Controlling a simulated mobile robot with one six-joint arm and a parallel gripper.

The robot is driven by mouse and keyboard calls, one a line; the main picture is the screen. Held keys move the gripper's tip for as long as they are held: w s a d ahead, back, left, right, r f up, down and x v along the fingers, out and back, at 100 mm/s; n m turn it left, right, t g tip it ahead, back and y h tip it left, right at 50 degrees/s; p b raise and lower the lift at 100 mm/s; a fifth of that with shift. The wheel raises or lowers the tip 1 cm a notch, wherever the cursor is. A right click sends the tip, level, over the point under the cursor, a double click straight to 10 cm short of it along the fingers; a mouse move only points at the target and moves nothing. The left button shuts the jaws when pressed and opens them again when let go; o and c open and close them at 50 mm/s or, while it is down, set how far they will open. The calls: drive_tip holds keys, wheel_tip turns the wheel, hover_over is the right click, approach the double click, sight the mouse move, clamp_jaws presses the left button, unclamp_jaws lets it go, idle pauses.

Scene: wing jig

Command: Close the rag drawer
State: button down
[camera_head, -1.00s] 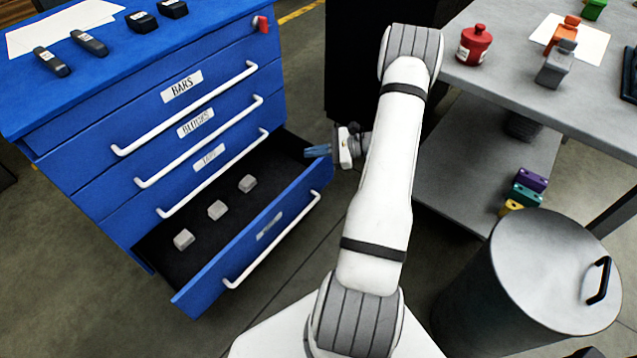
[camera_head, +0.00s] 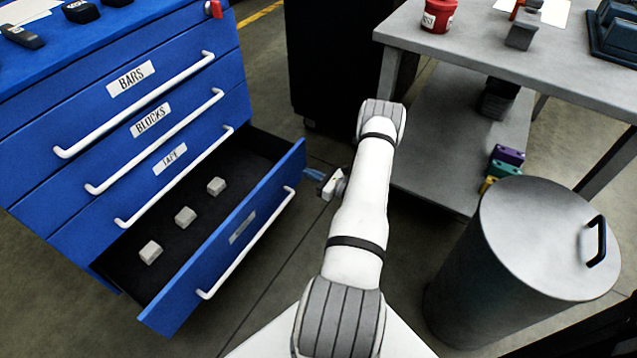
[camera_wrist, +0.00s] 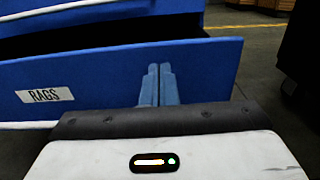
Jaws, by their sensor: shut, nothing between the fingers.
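The rag drawer (camera_head: 262,205) is the lowest drawer of the blue cabinet and stands pulled out. Several small grey blocks lie on its dark floor, among them a middle one (camera_head: 185,217). In the wrist view its blue front (camera_wrist: 105,85) carries a label reading RAGS (camera_wrist: 45,96). The white bar handle (camera_head: 250,243) runs along the front. My gripper (camera_head: 313,174) is just outside the right end of the drawer front. In the wrist view my blue fingers (camera_wrist: 158,85) are together, empty, and point at the right part of the front. I cannot tell whether they touch it.
The drawers above, labelled BARS (camera_head: 131,78) and BLOCKS (camera_head: 150,121), are shut. A metal bin (camera_head: 530,260) stands at the right. A grey workbench (camera_head: 480,50) with a lower shelf (camera_head: 440,150) is behind my arm. Floor is clear before the drawer.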

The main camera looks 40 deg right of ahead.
sight(285, 162)
drive_tip(key=b+x, duration=0.1)
drive_tip(key=x, duration=0.6)
drive_tip(key=shift+w+b, duration=0.1)
drive_tip(key=shift+b, duration=0.3)
